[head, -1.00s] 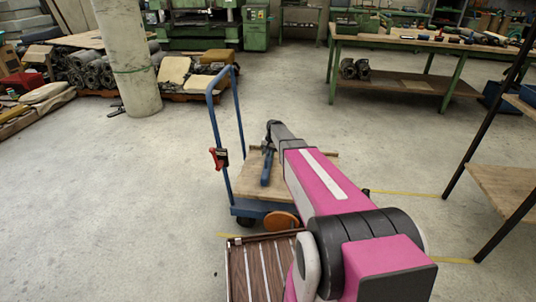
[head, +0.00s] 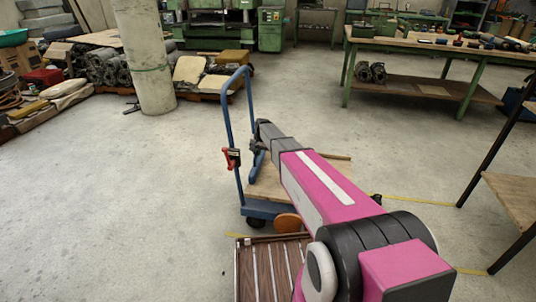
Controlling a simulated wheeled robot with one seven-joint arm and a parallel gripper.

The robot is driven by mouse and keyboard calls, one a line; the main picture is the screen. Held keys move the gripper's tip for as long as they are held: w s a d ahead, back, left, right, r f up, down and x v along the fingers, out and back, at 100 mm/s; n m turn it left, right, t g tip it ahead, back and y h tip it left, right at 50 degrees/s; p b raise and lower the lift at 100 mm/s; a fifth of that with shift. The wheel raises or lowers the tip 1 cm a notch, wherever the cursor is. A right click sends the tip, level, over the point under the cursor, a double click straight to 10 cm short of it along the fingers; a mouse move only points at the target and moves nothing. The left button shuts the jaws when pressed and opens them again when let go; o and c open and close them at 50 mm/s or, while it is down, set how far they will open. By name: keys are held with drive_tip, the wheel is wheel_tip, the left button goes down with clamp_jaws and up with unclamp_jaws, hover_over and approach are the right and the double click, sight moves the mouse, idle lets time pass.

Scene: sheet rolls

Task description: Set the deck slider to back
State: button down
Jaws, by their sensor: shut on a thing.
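A cart with a tan deck (head: 310,185) and a tall blue push handle (head: 228,118) stands in the middle. A narrow blue upright piece (head: 257,166), which looks like the deck slider, is over the deck's left part, close to the handle side. My gripper (head: 257,147) is the dark end just beyond my grey and pink arm. It meets the top of the blue piece and is shut on it. My arm covers much of the deck, and the fingertips are hard to make out.
A red-and-black part (head: 232,157) is on the handle's left post. A brown slatted panel (head: 270,272) lies in front of the cart. A concrete column (head: 146,60) and a green workbench (head: 430,65) stand behind. Shelving (head: 515,190) is at right. The floor at left is clear.

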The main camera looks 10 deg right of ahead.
sight(259, 161)
drive_tip(key=shift+w+a, duration=0.15)
drive_tip(key=shift+a, duration=0.3)
drive_tip(key=c, duration=1.1)
unclamp_jaws()
drive_tip(key=shift+a, duration=0.1)
drive_tip(key=shift+o, duration=0.2)
drive_tip(key=shift+r, duration=0.25)
wheel_tip(259, 161, up, 10)
drive_tip(key=d, duration=0.2)
drive_tip(key=shift+s, duration=0.35)
